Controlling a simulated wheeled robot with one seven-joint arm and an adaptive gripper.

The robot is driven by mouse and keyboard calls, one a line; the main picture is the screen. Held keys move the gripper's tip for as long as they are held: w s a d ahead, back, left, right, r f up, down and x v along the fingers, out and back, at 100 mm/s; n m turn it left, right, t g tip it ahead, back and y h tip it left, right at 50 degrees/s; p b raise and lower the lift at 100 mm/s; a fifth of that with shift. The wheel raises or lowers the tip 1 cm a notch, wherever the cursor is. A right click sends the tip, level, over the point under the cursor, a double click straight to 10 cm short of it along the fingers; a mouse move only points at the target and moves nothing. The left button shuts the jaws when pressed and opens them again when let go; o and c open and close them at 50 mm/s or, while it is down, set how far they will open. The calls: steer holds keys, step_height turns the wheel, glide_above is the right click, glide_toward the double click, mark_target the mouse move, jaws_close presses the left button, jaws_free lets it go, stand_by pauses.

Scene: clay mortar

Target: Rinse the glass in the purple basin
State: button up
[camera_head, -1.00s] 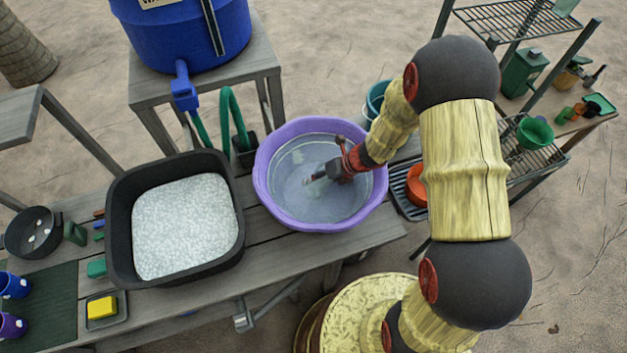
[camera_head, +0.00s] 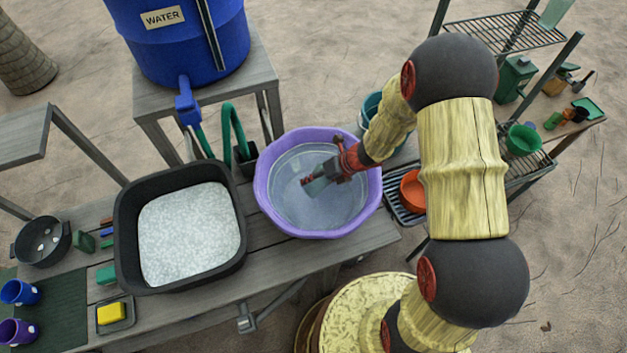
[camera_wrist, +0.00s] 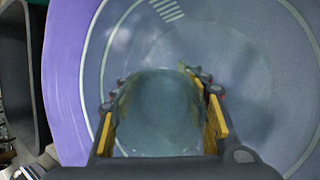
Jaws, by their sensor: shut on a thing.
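The purple basin (camera_head: 262,190) stands on the grey wooden table and holds clear water. My gripper (camera_head: 318,182) reaches into the basin from the upper right. It is shut on the glass (camera_head: 315,187), a greenish see-through tumbler that looks tilted within the basin. In the wrist view the glass (camera_wrist: 160,110) sits between the two yellow-padded fingers, with the basin (camera_wrist: 66,80) around it. How deep the glass is in the water is hard to tell.
A black tub (camera_head: 122,230) of white foam or suds stands just left of the basin. A blue water barrel (camera_head: 180,50) with a tap is behind. A drying rack (camera_head: 403,212) with an orange bowl (camera_head: 412,190) is to the right. A yellow sponge (camera_head: 110,313) lies front left.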

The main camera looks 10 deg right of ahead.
steer(key=shift+r+p, duration=6.55)
steer(key=shift+r, duration=0.9)
steer(key=shift+w, duration=0.1)
